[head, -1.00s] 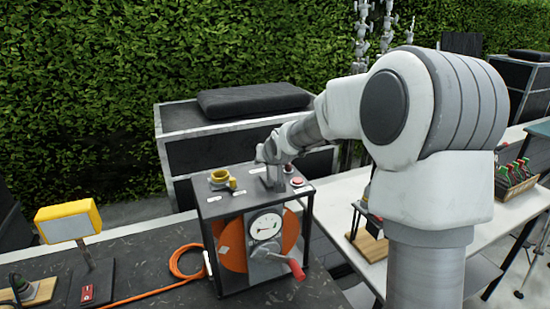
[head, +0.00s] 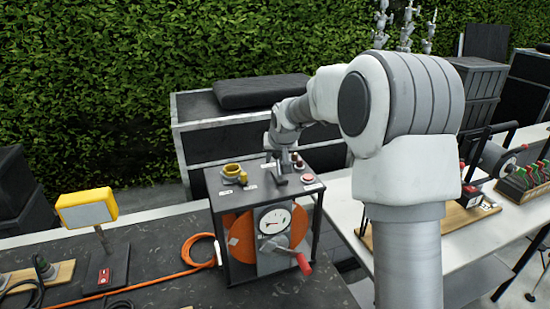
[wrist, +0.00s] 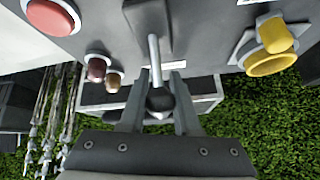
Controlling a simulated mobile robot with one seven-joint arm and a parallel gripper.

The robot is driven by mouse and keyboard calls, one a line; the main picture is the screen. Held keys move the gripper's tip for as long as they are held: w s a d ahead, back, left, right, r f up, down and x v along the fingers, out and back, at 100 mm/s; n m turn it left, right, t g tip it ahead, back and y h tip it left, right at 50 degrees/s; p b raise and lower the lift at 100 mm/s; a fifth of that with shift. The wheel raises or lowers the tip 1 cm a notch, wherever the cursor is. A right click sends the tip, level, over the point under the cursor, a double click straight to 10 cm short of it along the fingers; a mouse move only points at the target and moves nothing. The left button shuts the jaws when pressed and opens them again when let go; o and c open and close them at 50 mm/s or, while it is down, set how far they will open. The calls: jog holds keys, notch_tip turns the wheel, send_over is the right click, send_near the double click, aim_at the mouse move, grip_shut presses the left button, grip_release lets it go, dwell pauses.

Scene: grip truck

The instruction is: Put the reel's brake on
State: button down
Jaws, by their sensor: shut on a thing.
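The cable reel box (head: 222,205) stands on the dark bench in the head view, with an orange drum (head: 241,240) inside, a round dial (head: 274,219) and a red-handled crank (head: 303,264) on its front. A lever with a metal rod (wrist: 154,58) and a dark knob (wrist: 159,99) rises from a grey base on the box's top; it appears to be the brake lever. My gripper (wrist: 158,92) is shut on its knob, one finger on each side. In the head view my gripper (head: 281,162) is above the box top, where the arm partly hides the lever.
The box top also has a yellow fitting (wrist: 268,50), a red button (wrist: 53,15) and small dark red and brown knobs. A yellow lamp (head: 86,208) and an orange cable (head: 150,285) are at left. A white table with equipment stands at right.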

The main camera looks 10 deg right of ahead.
jog(key=c, duration=0.6)
grip_release()
jog(key=b+v, duration=0.1)
jog(key=v, duration=1.6)
jog(key=shift+s+r+b, duration=0.1)
jog(key=shift+r+b, duration=0.05)
jog(key=shift+b, duration=0.25)
jog(key=shift+n+g+h, duration=0.3)
jog(key=shift+n+g, duration=0.3)
jog(key=shift+g, duration=0.3)
jog(key=s+f, duration=0.2)
jog(key=s, duration=0.8)
jog(key=s+d+f, duration=0.1)
jog(key=s+f, duration=0.2)
jog(key=s, duration=0.7)
jog(key=s+d+f, duration=0.1)
jog(key=s+f, duration=0.1)
jog(key=s, duration=0.8)
jog(key=shift+s+f, duration=0.15)
jog(key=shift+f, duration=0.25)
jog(key=shift+s+f, duration=0.3)
jog(key=shift+c, duration=0.4)
